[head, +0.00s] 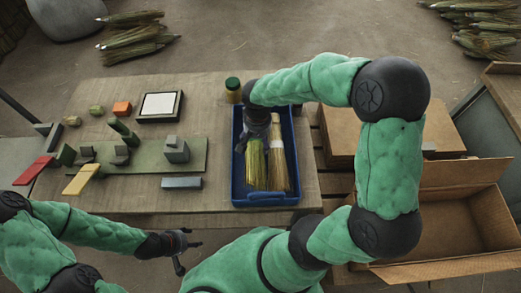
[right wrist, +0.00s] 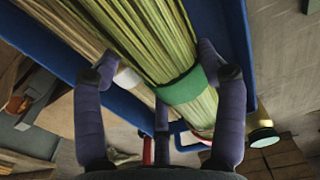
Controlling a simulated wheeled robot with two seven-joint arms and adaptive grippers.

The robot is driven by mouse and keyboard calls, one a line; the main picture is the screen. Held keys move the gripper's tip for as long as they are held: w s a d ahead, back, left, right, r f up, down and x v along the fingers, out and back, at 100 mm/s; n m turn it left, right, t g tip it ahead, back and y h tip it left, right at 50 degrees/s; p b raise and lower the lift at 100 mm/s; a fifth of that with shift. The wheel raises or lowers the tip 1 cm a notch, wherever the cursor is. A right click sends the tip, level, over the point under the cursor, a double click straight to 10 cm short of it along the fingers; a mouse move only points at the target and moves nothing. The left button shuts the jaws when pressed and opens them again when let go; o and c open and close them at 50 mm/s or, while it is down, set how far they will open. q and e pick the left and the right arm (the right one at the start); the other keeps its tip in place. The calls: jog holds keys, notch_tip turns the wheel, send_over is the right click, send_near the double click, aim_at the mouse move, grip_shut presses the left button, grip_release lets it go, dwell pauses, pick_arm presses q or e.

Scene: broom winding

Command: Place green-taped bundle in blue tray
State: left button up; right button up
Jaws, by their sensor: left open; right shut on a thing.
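The blue tray (head: 265,198) stands at the right side of the wooden table. The green-taped bundle (head: 256,170) of greenish straw is inside it on the left, and a paler bundle (head: 278,165) lies alongside on the right. My right gripper (head: 262,138) reaches down into the tray. In the right wrist view, the green tape (right wrist: 182,86) sits between the fingers of my right gripper (right wrist: 175,85), which is shut on this bundle. The paler bundle has a white band (right wrist: 127,79). My left gripper (head: 187,252) is open and empty in front of the table's front edge.
A green-lidded jar (head: 233,88) stands just behind the tray. A white-topped square box (head: 160,105), a green board (head: 150,156) with grey blocks and several small items occupy the table's left. An open cardboard box (head: 450,235) is at the right. Straw bundles (head: 135,36) lie on the floor.

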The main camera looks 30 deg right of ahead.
notch_tip(320, 180, down, 6)
jog(key=shift+r+b, duration=0.2)
jog(key=shift+b, duration=0.65)
jog(key=shift+r, duration=0.1)
jog(key=shift+f, duration=0.2)
jog(key=o, duration=1.3)
jog(key=shift+c, duration=0.2)
notch_tip(320, 180, up, 12)
jog(key=p, duration=0.3)
jog(key=shift+s+r+p, duration=0.1)
jog(key=shift+r+p, duration=0.1)
jog(key=shift+p, duration=0.1)
